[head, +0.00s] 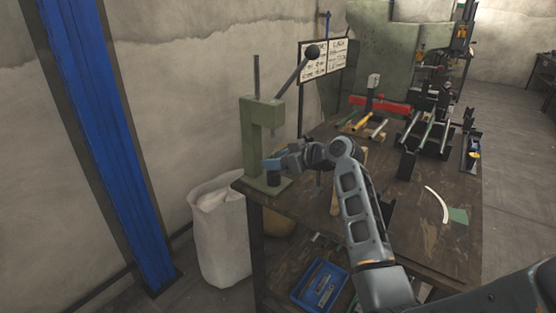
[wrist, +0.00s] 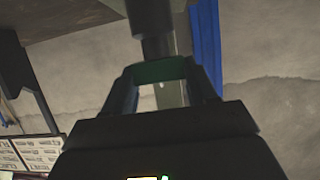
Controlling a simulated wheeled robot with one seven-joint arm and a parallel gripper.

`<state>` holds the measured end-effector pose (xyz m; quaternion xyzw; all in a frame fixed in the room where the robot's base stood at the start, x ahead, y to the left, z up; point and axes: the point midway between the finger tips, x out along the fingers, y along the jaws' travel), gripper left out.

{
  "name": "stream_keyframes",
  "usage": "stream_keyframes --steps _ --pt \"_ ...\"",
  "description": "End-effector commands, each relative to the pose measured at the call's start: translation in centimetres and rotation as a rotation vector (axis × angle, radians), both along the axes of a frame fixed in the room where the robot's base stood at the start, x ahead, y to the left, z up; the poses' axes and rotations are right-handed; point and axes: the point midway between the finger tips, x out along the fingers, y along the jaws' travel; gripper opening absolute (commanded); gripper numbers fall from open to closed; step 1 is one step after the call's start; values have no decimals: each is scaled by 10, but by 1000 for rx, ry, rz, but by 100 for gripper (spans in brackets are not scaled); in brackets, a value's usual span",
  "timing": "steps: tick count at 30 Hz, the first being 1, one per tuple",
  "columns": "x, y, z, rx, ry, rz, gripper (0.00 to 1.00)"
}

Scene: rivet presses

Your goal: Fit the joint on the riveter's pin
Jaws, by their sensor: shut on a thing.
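The green riveter (head: 251,125) stands at the left corner of the workbench, its black-knobbed lever raised to the right. Its dark pin (head: 273,180) rises from the base and also shows as a dark cylinder at the top of the wrist view (wrist: 150,18). My gripper (head: 274,163) is at the riveter's throat, just above the pin. In the wrist view my gripper (wrist: 163,78) is shut on the joint (wrist: 160,71), a green band between the fingers. The pin's narrower end lines up with the joint and meets it in the picture; whether it is inside is hidden.
The wooden workbench (head: 400,215) carries a red tool (head: 380,104) and a machine with rails (head: 428,130) behind. A white sack (head: 221,230) stands left of the bench. A blue tray (head: 320,285) lies below. A blue post (head: 100,130) stands at left.

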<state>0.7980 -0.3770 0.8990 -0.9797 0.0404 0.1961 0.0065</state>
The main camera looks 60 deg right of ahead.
Motion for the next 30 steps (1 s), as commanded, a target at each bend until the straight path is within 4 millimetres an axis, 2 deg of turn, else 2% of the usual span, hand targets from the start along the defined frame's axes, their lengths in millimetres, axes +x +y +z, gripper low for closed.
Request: stream_keyframes --steps 2,3,11,22,30 --pt "0 0 1 0 0 0 12" --pt "0 0 1 0 0 0 60" --pt "0 0 1 0 0 0 85" --pt "0 0 7 -1 -1 0 87" --pt "0 0 47 -2 -1 1 87"
